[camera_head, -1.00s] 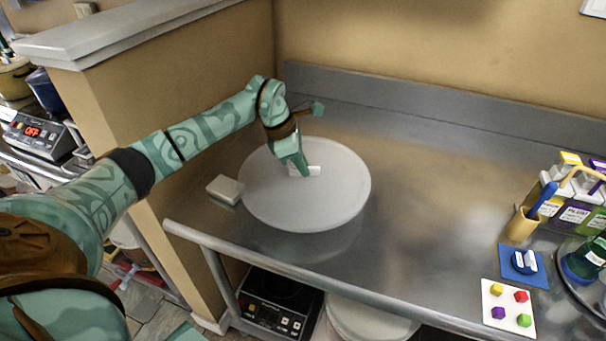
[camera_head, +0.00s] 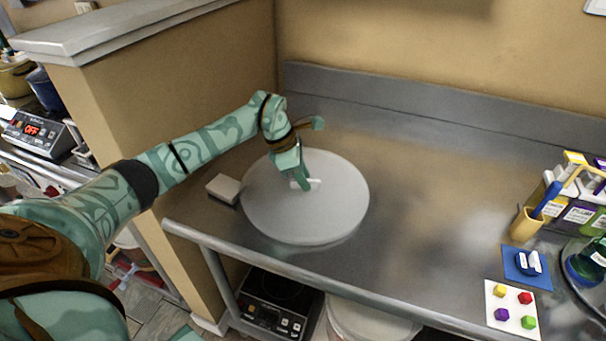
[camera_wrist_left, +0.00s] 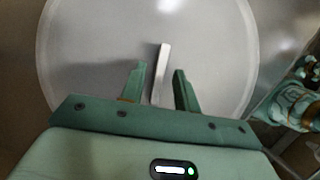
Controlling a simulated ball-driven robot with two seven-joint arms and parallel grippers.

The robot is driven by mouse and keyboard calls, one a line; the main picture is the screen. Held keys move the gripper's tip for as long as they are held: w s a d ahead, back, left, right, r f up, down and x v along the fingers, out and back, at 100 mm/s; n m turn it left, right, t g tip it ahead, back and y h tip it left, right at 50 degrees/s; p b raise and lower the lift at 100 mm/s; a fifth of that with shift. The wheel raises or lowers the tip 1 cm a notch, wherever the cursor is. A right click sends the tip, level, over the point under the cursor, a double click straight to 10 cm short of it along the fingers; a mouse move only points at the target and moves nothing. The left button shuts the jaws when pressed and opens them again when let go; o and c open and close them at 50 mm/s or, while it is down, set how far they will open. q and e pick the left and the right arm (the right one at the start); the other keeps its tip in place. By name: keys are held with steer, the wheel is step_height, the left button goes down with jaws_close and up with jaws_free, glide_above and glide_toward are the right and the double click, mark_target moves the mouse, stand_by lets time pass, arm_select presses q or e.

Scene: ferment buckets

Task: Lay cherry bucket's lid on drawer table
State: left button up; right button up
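The lid (camera_head: 330,215) is a large pale grey disc with a white bar handle (camera_head: 313,184). It lies flat on the left part of the steel table (camera_head: 420,210). My left gripper (camera_head: 300,184) points down at the handle from above. In the left wrist view its two fingers (camera_wrist_left: 158,85) are open on either side of the handle (camera_wrist_left: 163,62), with a gap showing on each side. The lid (camera_wrist_left: 95,50) fills most of that view. My right gripper is not in view.
A wall (camera_head: 190,120) bounds the table on the left. At the right stand a tan cup (camera_head: 523,226), a blue mat (camera_head: 528,280) and a white card with coloured cubes (camera_head: 512,321). The table's middle is clear.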

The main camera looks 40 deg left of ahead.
arm_select(q)
steer(key=shift+r, duration=0.1)
steer(key=p+v, duration=0.2)
steer(key=v, duration=1.1)
steer(key=shift+w+d+p, duration=0.2)
steer(key=shift+p, duration=0.1)
steer(key=shift+d, duration=0.15)
